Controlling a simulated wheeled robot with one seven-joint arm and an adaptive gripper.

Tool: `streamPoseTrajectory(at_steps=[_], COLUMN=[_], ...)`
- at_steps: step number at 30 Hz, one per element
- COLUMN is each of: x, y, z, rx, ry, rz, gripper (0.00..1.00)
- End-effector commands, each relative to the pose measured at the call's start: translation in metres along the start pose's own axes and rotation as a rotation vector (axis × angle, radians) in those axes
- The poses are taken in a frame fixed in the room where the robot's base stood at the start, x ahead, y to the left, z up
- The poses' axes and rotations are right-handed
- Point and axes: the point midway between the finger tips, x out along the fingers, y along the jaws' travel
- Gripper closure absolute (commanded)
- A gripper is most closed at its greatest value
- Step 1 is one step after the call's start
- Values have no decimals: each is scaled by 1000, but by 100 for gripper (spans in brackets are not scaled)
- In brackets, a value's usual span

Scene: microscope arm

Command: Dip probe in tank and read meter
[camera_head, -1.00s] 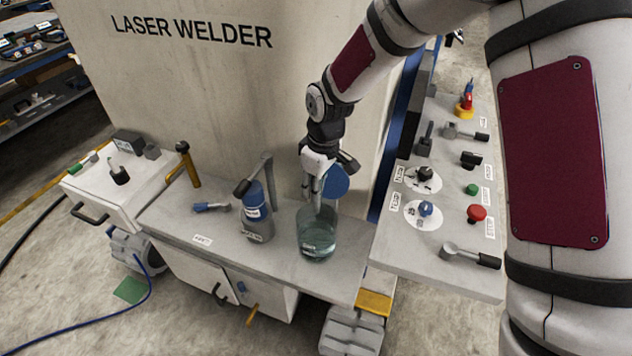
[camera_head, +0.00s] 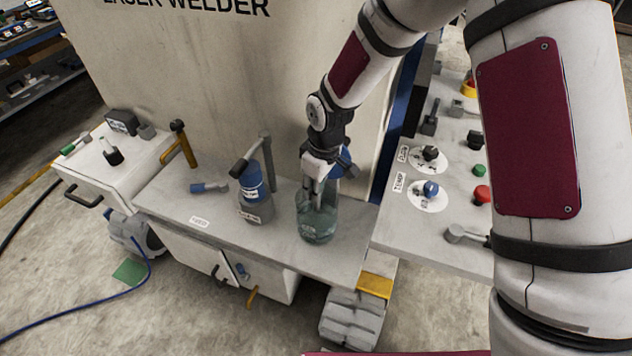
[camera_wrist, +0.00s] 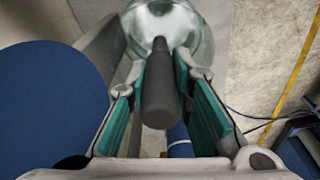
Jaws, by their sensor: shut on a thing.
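My gripper (camera_head: 315,196) points down at the mouth of a round glass tank (camera_head: 316,229) of greenish liquid on the grey bench. In the wrist view my gripper (camera_wrist: 162,105) is shut on the dark grey handle of the probe (camera_wrist: 160,98), between its teal pads. The probe points toward the glass tank (camera_wrist: 182,25); whether its tip is in the liquid is unclear. A blue round lid (camera_wrist: 40,105) is beside the gripper. A small dark box with a label (camera_head: 121,121), perhaps the meter, sits on the left cabinet; its reading is illegible.
A control panel with knobs and buttons (camera_head: 440,235) is at right. The tall welder wall (camera_head: 230,90) rises behind.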

Motion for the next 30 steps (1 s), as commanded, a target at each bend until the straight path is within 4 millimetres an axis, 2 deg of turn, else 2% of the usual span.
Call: streamPoseTrajectory(at_steps=[18,30], x=[44,54], y=[0,0], z=[5,6], rx=[1,0], ry=[0,2], rz=[0,1], gripper=[100,100])
